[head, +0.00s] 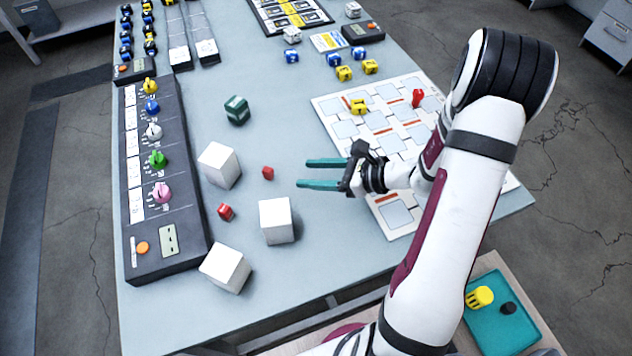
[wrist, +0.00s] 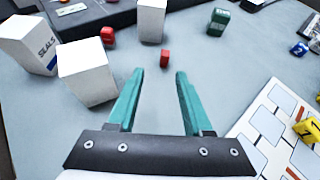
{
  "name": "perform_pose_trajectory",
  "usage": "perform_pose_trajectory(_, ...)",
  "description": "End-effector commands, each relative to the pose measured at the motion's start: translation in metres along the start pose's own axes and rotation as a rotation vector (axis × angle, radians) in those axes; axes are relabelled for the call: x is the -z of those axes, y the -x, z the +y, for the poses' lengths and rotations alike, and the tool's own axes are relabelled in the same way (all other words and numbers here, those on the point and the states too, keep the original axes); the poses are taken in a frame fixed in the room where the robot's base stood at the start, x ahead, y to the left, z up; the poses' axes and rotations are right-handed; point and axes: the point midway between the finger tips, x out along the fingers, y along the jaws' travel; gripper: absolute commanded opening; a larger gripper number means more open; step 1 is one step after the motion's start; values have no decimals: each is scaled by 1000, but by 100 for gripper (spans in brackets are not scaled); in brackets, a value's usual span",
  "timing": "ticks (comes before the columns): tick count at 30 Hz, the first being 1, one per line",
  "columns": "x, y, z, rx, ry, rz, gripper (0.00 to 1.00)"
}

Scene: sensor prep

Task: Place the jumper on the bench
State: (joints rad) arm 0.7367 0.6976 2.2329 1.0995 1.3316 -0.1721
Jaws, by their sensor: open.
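My gripper (head: 302,174) is open and empty above the bench (head: 290,110), its teal fingers pointing left in the head view. A small red block (head: 268,173), possibly the jumper, lies on the bench just ahead of the fingertips. In the wrist view this red block (wrist: 165,58) shows beyond the open fingers (wrist: 160,72), in line with the gap and apart from both. A second small red block (head: 225,211) lies farther left, also in the wrist view (wrist: 107,36). A taller red piece (head: 417,98) stands on the white grid board (head: 330,103). I cannot tell which red piece is the jumper.
White boxes stand near the red blocks: one behind (head: 219,165), one in front (head: 277,221), one at front left (head: 225,268). A green block (head: 236,110) sits farther back. A dark panel with coloured knobs (head: 170,245) lines the left. Bare bench lies between boxes and board.

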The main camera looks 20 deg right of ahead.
Motion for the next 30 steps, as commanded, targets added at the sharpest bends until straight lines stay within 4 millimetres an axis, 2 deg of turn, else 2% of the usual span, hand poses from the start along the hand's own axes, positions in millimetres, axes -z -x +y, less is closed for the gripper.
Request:
perform_pose_trajectory(2, -30, -1, 26, -107, 126, 16, 50)
perform_pose_trajectory(3, -50, -1, 50, -199, 233, 35, 50)
perform_pose_trajectory(5, -79, 5, 100, -374, 440, 82, 50)
perform_pose_trajectory(6, -92, 15, 135, -496, 593, 125, 50)
perform_pose_trajectory(8, -98, 37, 180, -659, 819, 204, 50)
perform_pose_trajectory(9, -96, 54, 202, -751, 964, 264, 50)
perform_pose_trajectory(11, -89, 80, 223, -856, 1164, 356, 50)
perform_pose_trajectory(12, -84, 95, 229, -904, 1276, 415, 50)
perform_pose_trajectory(15, -74, 120, 233, -968, 1472, 526, 50)
perform_pose_trajectory(17, -71, 128, 232, -982, 1531, 564, 50)
perform_pose_trajectory(30, -69, 132, 230, -988, 1556, 585, 50)
